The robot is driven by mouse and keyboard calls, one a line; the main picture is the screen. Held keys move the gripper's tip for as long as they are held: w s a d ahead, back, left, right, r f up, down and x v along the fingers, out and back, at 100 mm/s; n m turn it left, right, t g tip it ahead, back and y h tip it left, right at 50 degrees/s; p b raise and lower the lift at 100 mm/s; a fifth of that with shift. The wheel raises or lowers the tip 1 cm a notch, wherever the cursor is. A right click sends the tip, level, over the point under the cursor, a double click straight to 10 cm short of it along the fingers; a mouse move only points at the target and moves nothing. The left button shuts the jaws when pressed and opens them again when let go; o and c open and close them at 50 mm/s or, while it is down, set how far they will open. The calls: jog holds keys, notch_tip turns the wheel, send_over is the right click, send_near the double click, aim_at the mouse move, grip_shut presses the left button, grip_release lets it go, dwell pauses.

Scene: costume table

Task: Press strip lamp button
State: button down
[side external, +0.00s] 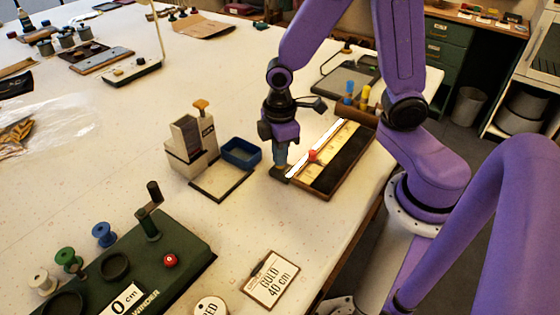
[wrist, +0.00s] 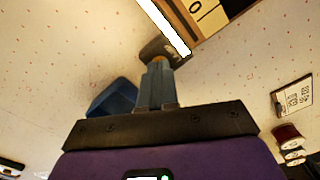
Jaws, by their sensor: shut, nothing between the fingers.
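The strip lamp (side external: 318,146) is a thin, bright white bar along the left edge of a wooden measuring board. It also shows in the wrist view (wrist: 166,22), bright white, with a dark end block (wrist: 178,46). My gripper (side external: 280,165) points down at the near end of the lamp, over its dark end block. In the wrist view my gripper (wrist: 158,64) is shut and empty, its tips at the end block. A small orange-brown patch shows at the tips, perhaps the button. The fingers hide most of it, and I cannot tell whether they touch it.
The measuring board (side external: 345,165) carries a red knob (side external: 312,155). A blue tray (side external: 240,152) and a grey-white dispenser (side external: 190,145) stand left of my gripper. A green winder (side external: 130,255) stands at the front left. A "GOLD 40 cm" card (side external: 270,278) lies in front.

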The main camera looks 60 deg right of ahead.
jog(key=shift+r, duration=3.45)
jog(key=shift+s, duration=0.1)
jog(key=s+r, duration=0.2)
jog(key=s, duration=1.3)
jog(key=shift+s+d+n, duration=0.2)
jog(key=shift+d+n, duration=0.1)
jog(key=shift+d, duration=0.05)
